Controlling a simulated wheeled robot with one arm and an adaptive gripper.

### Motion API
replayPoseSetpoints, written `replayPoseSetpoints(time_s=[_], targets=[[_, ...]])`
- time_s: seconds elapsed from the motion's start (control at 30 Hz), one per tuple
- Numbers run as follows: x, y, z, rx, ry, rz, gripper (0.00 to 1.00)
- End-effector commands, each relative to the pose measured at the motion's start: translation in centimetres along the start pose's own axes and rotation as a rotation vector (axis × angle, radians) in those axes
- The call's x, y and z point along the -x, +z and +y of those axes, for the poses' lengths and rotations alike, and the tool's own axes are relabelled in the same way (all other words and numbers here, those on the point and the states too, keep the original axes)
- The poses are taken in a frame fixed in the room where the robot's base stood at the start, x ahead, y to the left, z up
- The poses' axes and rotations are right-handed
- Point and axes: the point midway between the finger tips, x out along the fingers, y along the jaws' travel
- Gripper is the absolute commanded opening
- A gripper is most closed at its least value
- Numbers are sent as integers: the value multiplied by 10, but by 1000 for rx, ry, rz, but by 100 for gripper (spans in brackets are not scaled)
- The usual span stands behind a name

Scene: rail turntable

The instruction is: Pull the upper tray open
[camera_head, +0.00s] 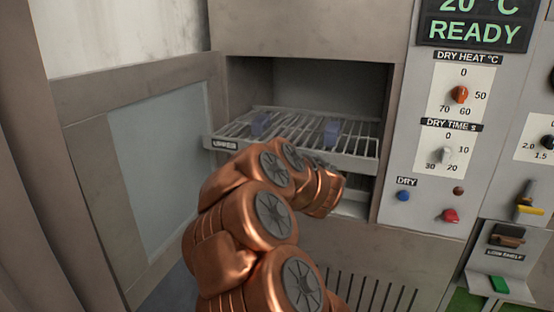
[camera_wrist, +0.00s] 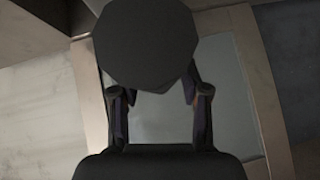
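The upper tray (camera_head: 366,165) is a wire rack with a front bar labelled "UPPER" at its left end. It sits in the upper part of the chamber, and its front stands out a little past the opening. Two small blue pieces (camera_head: 332,131) lie on it. My copper arm crosses in front of the tray's middle and hides part of its front bar and my gripper in the head view. In the wrist view my gripper (camera_wrist: 158,100) has its two fingers apart. A dark eight-sided shape hides part of their ends, and no held thing can be made out.
The chamber door (camera_head: 150,165) with a pale pane stands open at the left. A control panel (camera_head: 459,130) with knobs and buttons is at the right, its display (camera_head: 473,32) reading "READY". A unit marked "LOW SHELF" (camera_head: 505,254) is at the lower right.

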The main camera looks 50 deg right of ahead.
Motion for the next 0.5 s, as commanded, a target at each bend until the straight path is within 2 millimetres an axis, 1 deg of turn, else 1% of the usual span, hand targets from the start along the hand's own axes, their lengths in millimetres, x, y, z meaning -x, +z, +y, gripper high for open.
replayPoseSetpoints(time_s=[0.3,0.37,0.5], targets=[[1,0,0,0,0,0,47],[4,0,0,1,0,0,47],[18,0,1,1,1,-1,47]])
